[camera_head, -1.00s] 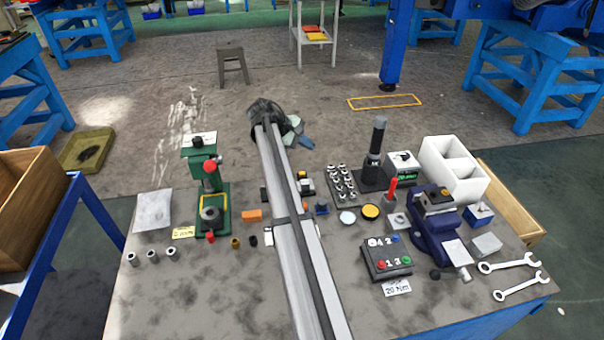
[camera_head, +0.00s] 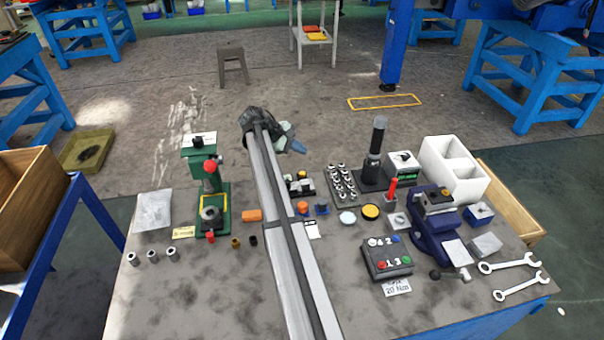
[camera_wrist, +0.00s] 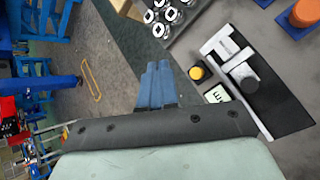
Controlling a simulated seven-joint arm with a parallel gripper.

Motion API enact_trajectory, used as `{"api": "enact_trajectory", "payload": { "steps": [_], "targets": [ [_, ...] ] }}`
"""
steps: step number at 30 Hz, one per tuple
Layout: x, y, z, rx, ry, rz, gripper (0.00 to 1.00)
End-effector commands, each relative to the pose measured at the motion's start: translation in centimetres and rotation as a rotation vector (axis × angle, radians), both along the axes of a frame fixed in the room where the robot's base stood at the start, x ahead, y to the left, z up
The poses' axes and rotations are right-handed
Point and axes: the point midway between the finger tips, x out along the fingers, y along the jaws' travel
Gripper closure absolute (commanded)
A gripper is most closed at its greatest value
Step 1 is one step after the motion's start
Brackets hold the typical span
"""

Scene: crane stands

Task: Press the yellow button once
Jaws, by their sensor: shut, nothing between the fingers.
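The small yellow button (camera_wrist: 197,73) sits on a dark base in the wrist view, right of my gripper's fingers. In the head view the yellow button (camera_head: 302,174) shows small, just right of my arm, on the far part of the bench. My gripper (camera_wrist: 157,66) has blue fingers held together with nothing between them. In the picture they are apart from the button, to its left. In the head view my gripper (camera_head: 297,146) is beyond the bench's far edge as seen in the picture; its height is hard to judge.
A black fixture (camera_wrist: 262,100) with a white block and dark knob stands beside the button. A rack of sockets (camera_wrist: 165,18) is close by. A larger yellow disc (camera_head: 370,212) and a button box (camera_head: 388,259) stand farther right. A green press (camera_head: 209,200) stands left.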

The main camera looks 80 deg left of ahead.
Motion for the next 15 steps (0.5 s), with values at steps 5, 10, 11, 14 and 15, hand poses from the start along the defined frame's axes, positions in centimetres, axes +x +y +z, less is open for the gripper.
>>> {"api": "enact_trajectory", "payload": {
  "steps": [5,10,11,14,15],
  "targets": [
    [0.0,0.0,-2.0,-0.001,0.0,-0.001,1.0],
    [0.0,0.0,-4.0,-0.001,0.0,-0.001,1.0],
    [0.0,0.0,-4.3,-0.001,0.0,-0.001,1.0],
    [0.0,0.0,-5.5,-0.001,0.001,0.0,1.0],
    [0.0,0.0,-5.9,-0.001,0.0,-0.001,1.0]
  ]
}}
